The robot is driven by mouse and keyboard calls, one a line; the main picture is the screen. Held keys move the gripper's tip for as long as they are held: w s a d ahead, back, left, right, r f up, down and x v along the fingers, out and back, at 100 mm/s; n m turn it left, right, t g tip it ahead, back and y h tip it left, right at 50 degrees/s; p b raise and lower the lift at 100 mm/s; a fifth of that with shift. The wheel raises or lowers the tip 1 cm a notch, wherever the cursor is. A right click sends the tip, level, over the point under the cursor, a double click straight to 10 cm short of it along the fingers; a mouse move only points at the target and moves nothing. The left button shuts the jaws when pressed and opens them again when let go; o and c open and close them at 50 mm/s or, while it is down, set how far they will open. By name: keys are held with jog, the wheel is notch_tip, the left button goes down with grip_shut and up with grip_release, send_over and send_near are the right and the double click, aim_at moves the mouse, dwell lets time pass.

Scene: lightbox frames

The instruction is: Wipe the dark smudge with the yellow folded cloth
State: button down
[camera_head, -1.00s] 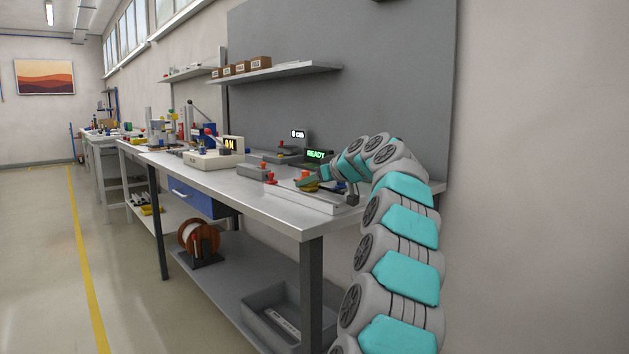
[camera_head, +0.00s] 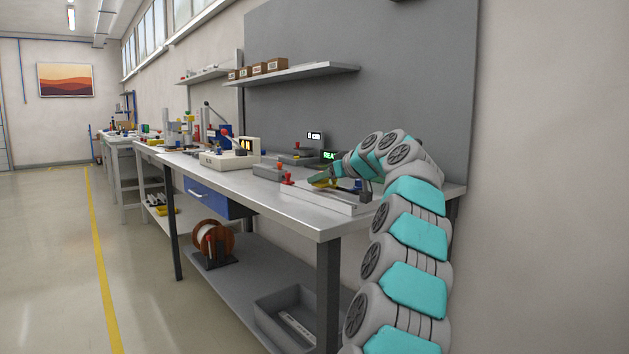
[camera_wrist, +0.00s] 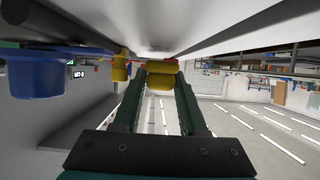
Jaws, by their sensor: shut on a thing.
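My gripper (camera_head: 322,177) is low over the near right part of the workbench (camera_head: 262,201). In the wrist view, its two dark green fingers (camera_wrist: 160,88) are shut on the yellow folded cloth (camera_wrist: 161,80), which shows as a small thick roll between the tips. In the head view only a small yellow patch of the cloth (camera_head: 325,185) shows under the fingers. I cannot tell whether the cloth touches the surface below it. The dark smudge cannot be made out in either view.
A grey rail-like fixture (camera_head: 318,200) lies along the bench's near edge, with a red knob (camera_head: 288,180) to its left. A green-lit display (camera_head: 329,155) stands behind my gripper. A cream box (camera_head: 232,158) stands further left. A blue part (camera_wrist: 35,73) is close in the wrist view.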

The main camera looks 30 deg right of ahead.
aim_at(329, 183)
jog(key=shift+s+d+f+b, duration=0.3)
jog(key=shift+s+f+b, duration=0.1)
jog(key=shift+s, duration=0.2)
jog(key=shift+s+d+f+b, duration=0.25)
jog(key=shift+s+f, duration=0.1)
jog(key=shift+s, duration=0.2)
jog(key=shift+b+v, duration=0.35)
jog(key=shift+v, duration=0.6)
jog(key=shift+s+b, duration=0.9)
jog(key=shift+s, duration=0.45)
jog(key=shift+r, duration=0.1)
jog(key=shift+r, duration=0.1)
jog(key=shift+r+p, duration=2.65)
jog(key=shift+r, duration=0.3)
notch_tip(329, 183, up, 3)
jog(key=p, duration=0.2)
jog(key=shift+p, duration=0.4)
